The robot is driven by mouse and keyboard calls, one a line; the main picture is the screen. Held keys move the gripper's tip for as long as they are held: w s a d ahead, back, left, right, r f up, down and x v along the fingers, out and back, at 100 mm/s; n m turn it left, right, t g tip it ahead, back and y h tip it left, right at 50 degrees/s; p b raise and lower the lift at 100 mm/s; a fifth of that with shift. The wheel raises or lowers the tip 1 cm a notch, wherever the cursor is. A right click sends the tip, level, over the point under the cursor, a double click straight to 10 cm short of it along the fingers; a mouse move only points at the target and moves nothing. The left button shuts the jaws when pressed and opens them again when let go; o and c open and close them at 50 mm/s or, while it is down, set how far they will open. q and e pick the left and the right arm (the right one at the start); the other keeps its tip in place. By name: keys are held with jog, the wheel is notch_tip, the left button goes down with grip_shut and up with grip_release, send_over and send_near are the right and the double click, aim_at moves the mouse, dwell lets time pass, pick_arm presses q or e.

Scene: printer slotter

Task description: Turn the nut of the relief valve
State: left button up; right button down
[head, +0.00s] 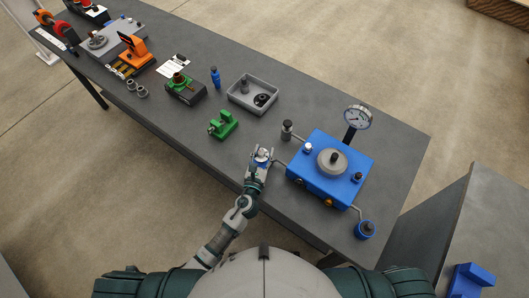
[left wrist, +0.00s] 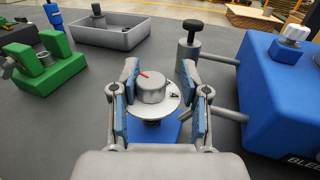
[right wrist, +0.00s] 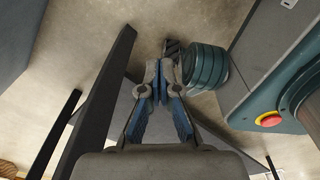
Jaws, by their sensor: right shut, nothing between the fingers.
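A silver round knob (left wrist: 151,88) with a red mark sits on a pale dial disc (left wrist: 172,103) above a blue base (left wrist: 157,132). No readable label names it as the relief valve. My left gripper (left wrist: 157,85) is open, with a finger on each side of the knob and gaps visible between. In the head view my left gripper (head: 262,155) is just left of the blue pump unit (head: 314,177), largely covering the knob. My right gripper (right wrist: 162,72) is shut and empty below table level, outside the head view.
A grey post with a black cap (head: 287,130) stands close right of the left gripper. A green fixture (head: 223,125) and a grey tray (head: 238,99) lie beyond it. A pressure gauge (head: 357,117) rises behind the pump unit. A dark table leg (right wrist: 95,110) is beside my right gripper.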

pick_arm(q)
jog(key=shift+a, duration=0.35)
jog(key=c, duration=0.4)
jog(key=shift+w+a, duration=0.1)
jog(key=shift+a, duration=0.25)
grip_shut()
jog(key=shift+d, duration=0.3)
pick_arm(e)
jog(key=shift+a+r, duration=0.15)
jog(key=shift+a, duration=0.65)
pick_arm(q)
jog(key=shift+f, duration=0.1)
pick_arm(e)
jog(key=shift+a, duration=0.4)
